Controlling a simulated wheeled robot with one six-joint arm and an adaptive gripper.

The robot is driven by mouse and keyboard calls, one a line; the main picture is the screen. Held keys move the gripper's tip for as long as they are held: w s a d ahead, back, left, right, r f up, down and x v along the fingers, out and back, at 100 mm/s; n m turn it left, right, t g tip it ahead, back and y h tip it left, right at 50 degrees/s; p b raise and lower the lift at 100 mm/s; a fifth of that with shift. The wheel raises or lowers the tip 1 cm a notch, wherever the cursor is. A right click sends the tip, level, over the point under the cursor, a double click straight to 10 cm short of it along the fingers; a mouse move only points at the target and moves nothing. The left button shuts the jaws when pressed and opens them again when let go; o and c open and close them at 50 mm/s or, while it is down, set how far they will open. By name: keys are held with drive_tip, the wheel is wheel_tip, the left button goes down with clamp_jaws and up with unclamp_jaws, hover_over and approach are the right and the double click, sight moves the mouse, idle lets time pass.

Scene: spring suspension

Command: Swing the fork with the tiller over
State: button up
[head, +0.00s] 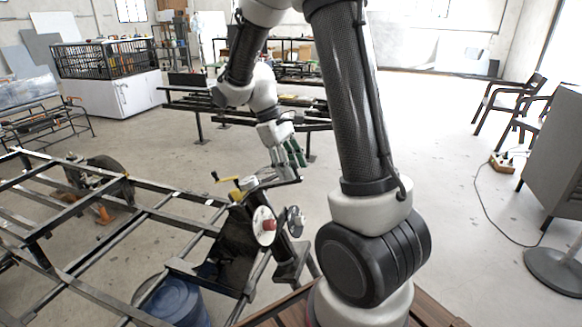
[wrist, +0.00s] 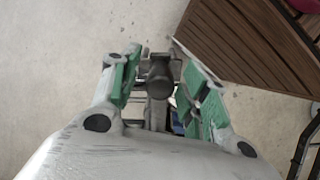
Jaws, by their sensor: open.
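My gripper (head: 287,166) is open, with green pads on its fingers, above the fork mechanism at the end of the dark frame. In the wrist view my gripper (wrist: 157,72) has a finger on each side of a dark grey rounded piece (wrist: 159,80), which looks like the tiller's end. A gap shows beside it, and I cannot tell whether a finger touches it. In the head view the mechanism carries a white disc with a red centre (head: 265,225) and a second grey wheel (head: 295,221). The fork itself is hard to make out and partly hidden below.
A yellow part with a small crank (head: 226,179) stands left of the mechanism. The black metal frame (head: 110,235) fills the left, with a blue barrel (head: 175,302) below. A slatted wooden surface (wrist: 245,45) lies at upper right in the wrist view.

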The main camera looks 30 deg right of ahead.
drive_tip(key=shift+s+f, duration=0.1)
drive_tip(key=shift+f, duration=0.1)
clamp_jaws()
drive_tip(key=s+a+f+m, duration=0.1)
drive_tip(key=s+a+m, duration=0.2)
drive_tip(key=a+m, duration=0.5)
drive_tip(key=shift+s+a+f, duration=0.2)
drive_tip(key=shift+s+a, duration=0.1)
drive_tip(key=shift+a, duration=0.7)
